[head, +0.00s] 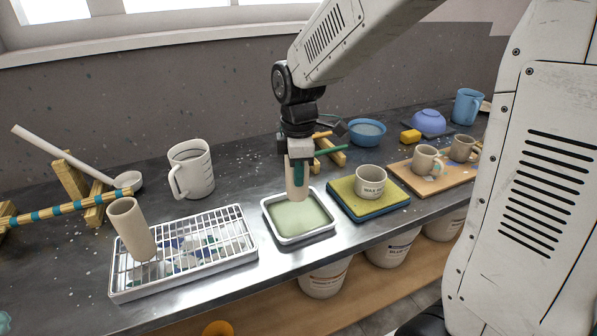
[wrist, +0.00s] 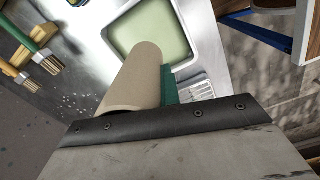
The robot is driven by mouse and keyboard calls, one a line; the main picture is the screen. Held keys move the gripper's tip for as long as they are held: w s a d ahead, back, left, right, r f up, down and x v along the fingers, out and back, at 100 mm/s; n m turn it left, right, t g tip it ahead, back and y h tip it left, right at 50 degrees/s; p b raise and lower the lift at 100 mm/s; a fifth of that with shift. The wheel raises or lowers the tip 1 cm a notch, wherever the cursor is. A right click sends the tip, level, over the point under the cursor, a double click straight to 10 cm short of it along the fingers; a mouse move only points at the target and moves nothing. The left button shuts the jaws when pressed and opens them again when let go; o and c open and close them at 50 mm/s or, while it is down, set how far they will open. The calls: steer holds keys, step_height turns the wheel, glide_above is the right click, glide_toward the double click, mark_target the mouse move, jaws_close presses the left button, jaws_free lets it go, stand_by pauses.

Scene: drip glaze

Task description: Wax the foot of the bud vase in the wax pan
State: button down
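The bud vase (head: 297,190), a plain beige cylinder, hangs upright from my gripper (head: 298,165) over the wax pan (head: 269,219). The pan is a white square tray with pale green contents. The vase's lower end overlaps the pan's far half in the head view; I cannot tell if it touches the wax. In the wrist view the vase (wrist: 130,82) points toward the pan (wrist: 112,33), beside a green finger pad. My gripper is shut on the vase. A second beige cylinder (head: 131,229) stands tilted on the white wire rack (head: 236,212) at left.
A measuring jug (head: 190,168) stands behind the rack. Brushes (head: 328,150) rest on a wooden stand behind the gripper. Mugs stand on a board (head: 443,184) farther right.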

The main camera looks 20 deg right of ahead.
mark_target(298, 200)
steer(key=shift+f+m, duration=0.15)
steer(key=shift+m, duration=0.35)
steer(key=shift+f, duration=2.4)
steer(key=shift+f, duration=0.7)
steer(key=shift+f, duration=0.3)
steer(key=shift+r, duration=0.2)
steer(key=shift+r, duration=0.6)
steer(key=shift+r, duration=1.05)
